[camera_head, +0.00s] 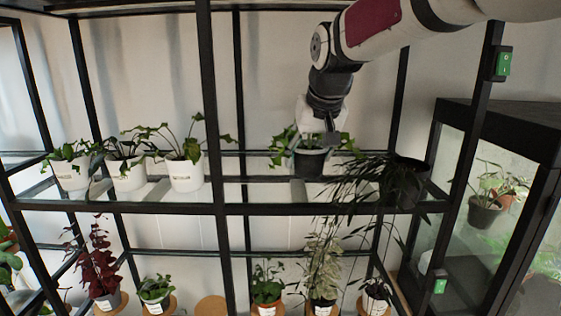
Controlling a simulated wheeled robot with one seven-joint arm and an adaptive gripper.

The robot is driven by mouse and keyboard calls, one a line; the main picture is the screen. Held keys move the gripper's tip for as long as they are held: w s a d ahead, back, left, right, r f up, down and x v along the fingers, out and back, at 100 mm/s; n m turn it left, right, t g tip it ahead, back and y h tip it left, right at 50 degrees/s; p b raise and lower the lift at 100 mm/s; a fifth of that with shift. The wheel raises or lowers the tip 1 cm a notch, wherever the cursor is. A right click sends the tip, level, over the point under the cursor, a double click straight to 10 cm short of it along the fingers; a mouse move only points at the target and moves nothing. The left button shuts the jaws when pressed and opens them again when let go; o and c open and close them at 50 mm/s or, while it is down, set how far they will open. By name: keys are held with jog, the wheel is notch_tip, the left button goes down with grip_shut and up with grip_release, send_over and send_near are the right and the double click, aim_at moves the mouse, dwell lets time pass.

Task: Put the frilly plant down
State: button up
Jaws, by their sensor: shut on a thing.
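My gripper (322,138) reaches down from the upper right over the upper shelf. It is shut on a green leafy plant in a dark pot (309,163), which I take to be the frilly plant. Its leaves (283,148) spread out on both sides of the gripper. The pot is upright, at or just above the glass of the upper shelf (262,193); I cannot tell whether it touches. The fingertips are partly hidden among the leaves.
Three white pots (187,174) with green plants stand left on the upper shelf. A dark plant in a black pot (405,182) stands close on the right, its long leaves hanging over the edge. A black upright (213,130) divides the shelf. Several plants stand below; a glass cabinet (500,125) is right.

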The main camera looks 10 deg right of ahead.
aim_at(308, 143)
jog(key=w, duration=0.2)
jog(key=w+b, duration=0.1)
jog(key=w, duration=0.1)
jog(key=shift+d, duration=0.4)
jog(key=shift+f+b, duration=0.5)
jog(key=shift+f, duration=0.95)
jog(key=shift+f, duration=0.3)
jog(key=o, duration=1.3)
jog(key=shift+s+r, duration=0.1)
jog(key=shift+p+v, duration=1.45)
jog(key=shift+v, duration=1.2)
